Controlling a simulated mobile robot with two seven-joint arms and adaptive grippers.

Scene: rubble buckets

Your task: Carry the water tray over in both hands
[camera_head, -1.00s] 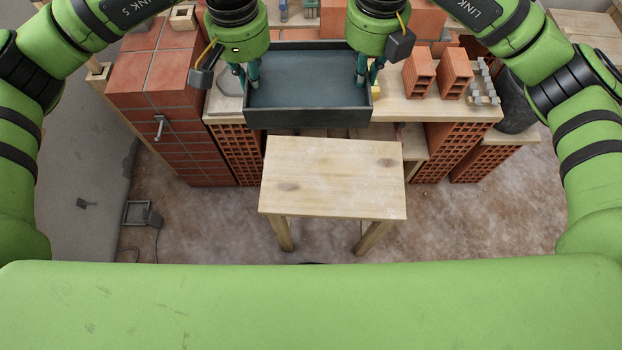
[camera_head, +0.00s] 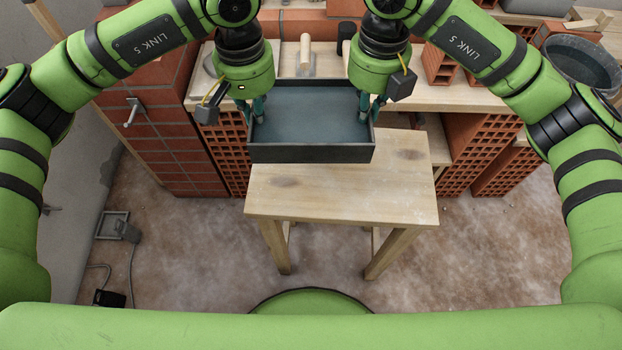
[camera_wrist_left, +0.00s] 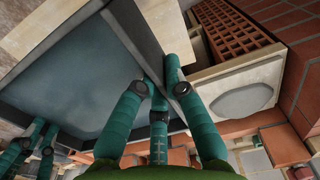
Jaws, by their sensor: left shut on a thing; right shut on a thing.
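The dark grey water tray (camera_head: 312,154) is held between my two grippers, in front of the back bench and over the rear part of the small wooden table (camera_head: 335,195). Its inside shows a flat blue-grey surface. I cannot tell whether its underside touches the table. My left gripper (camera_head: 253,113) is shut on the tray's left wall. In the left wrist view its teal fingers (camera_wrist_left: 165,75) straddle the tray wall (camera_wrist_left: 132,32). My right gripper (camera_head: 371,110) is shut on the tray's right wall; its fingers also show in the left wrist view (camera_wrist_left: 36,140).
The back bench (camera_head: 440,98) rests on perforated bricks (camera_head: 478,150) and carries a wooden-handled tool (camera_head: 305,55) and hollow bricks (camera_head: 441,62). A dark bucket (camera_head: 582,62) stands at the far right. A tiled brick block (camera_head: 165,120) stands left. The table's front half is bare.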

